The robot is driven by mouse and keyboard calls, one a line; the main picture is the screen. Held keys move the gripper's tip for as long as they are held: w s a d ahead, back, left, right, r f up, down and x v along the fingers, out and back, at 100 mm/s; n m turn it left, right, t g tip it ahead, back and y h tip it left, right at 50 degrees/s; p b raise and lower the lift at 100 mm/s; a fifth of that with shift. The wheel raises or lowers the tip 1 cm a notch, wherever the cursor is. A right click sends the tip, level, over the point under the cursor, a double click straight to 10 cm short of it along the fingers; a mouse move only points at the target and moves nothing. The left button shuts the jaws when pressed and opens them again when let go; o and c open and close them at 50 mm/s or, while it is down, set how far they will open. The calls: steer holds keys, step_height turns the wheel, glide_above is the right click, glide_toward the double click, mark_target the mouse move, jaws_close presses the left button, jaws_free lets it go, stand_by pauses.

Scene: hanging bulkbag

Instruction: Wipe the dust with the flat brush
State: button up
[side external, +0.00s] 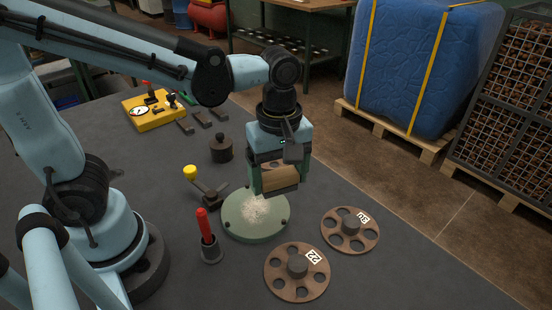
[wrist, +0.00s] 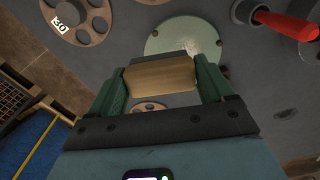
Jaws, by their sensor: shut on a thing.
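My gripper (side external: 275,181) is shut on a wooden block, the flat brush (side external: 279,180), and holds it above the far edge of a round pale green plate (side external: 241,224). White dust (side external: 256,208) lies in a patch on the plate's middle. In the wrist view the brush (wrist: 160,76) sits between the green fingers of my gripper (wrist: 160,80) and hides part of the plate (wrist: 172,37). The dust (wrist: 203,48) shows at the plate's right side there.
A dark weight (side external: 221,150) and yellow box (side external: 153,112) are behind.

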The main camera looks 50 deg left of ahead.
mark_target(241, 200)
steer(key=n, duration=0.1)
steer(key=s+a+n, duration=0.1)
steer(key=n, duration=0.1)
steer(key=shift+s+f, duration=0.15)
steer(key=shift+f, duration=3.85)
steer(key=shift+a+f, duration=0.3)
steer(key=shift+a, duration=0.45)
steer(key=shift+c, duration=0.4)
steer(key=shift+a, duration=3)
steer(key=shift+s+a, duration=0.15)
steer(key=shift+a, duration=0.05)
steer(key=shift+s+d, duration=0.3)
steer(key=shift+d, duration=3.65)
steer(key=shift+s, duration=0.35)
steer(key=shift+s+a+f, duration=0.1)
steer(key=shift+s+a, duration=0.05)
steer(key=shift+s, duration=0.05)
steer(key=shift+a, duration=3.85)
step_height(241, 200, up, 8)
steer(key=shift+r, duration=0.2)
steer(key=shift+d, duration=0.15)
